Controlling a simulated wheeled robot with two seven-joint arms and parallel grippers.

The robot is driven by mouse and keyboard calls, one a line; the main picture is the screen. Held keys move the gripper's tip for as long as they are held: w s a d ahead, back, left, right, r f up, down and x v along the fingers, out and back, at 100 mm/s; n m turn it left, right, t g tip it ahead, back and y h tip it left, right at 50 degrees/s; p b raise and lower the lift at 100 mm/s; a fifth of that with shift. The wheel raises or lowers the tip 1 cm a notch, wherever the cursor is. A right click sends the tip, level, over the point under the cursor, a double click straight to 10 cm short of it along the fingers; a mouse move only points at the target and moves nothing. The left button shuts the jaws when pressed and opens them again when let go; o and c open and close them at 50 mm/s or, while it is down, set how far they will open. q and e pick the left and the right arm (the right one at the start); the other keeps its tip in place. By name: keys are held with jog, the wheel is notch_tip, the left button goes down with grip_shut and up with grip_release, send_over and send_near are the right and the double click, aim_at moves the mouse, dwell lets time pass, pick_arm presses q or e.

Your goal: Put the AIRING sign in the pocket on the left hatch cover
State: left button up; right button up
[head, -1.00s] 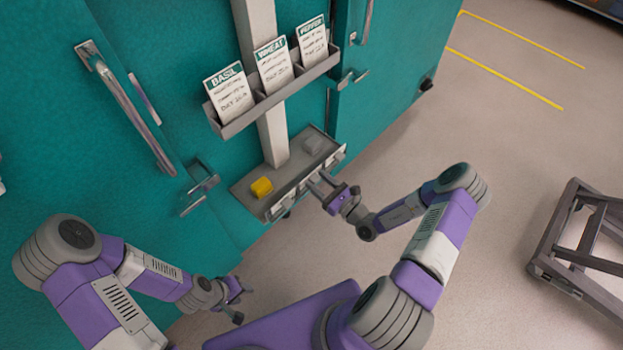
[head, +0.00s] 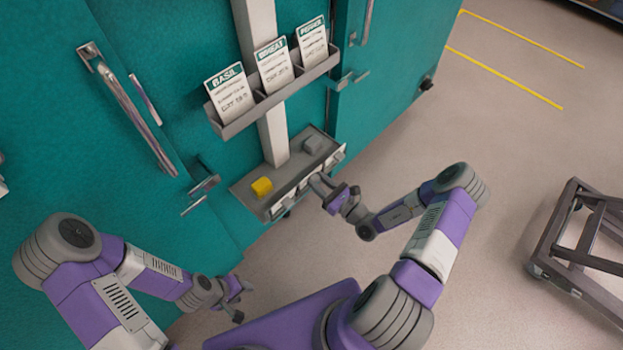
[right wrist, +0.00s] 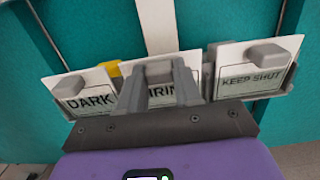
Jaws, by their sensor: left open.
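The AIRING sign (right wrist: 160,94) is the middle one of three signs in a row, between the DARK sign (right wrist: 88,98) and the KEEP SHUT sign (right wrist: 250,78). Its grey grip tab (right wrist: 159,70) sits between the fingers of my right gripper (right wrist: 159,78), which are closed on it and hide part of the lettering. In the head view my right gripper (head: 318,182) is at the front edge of the shelf (head: 240,188). My left gripper (head: 240,296) is open and empty, low near the cabinet. I cannot make out the left hatch cover's pocket.
A rack (head: 232,128) with BASIL, WHEAT and PEPPER cards is above the shelf. A yellow block (head: 262,187) and a grey block (head: 312,144) lie on the shelf. Door handles (head: 125,110) stick out at left. A dark frame (head: 575,245) stands at right on open floor.

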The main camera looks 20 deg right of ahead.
jog(key=c, duration=0.3)
jog(key=shift+r, duration=0.1)
jog(key=shift+r+p, duration=0.25)
jog(key=shift+p, duration=0.3)
dwell(0.3)
jog(key=shift+r+p, duration=0.9)
jog(key=shift+p, duration=0.05)
jog(key=shift+r+p, duration=1.5)
jog(key=shift+p, duration=0.15)
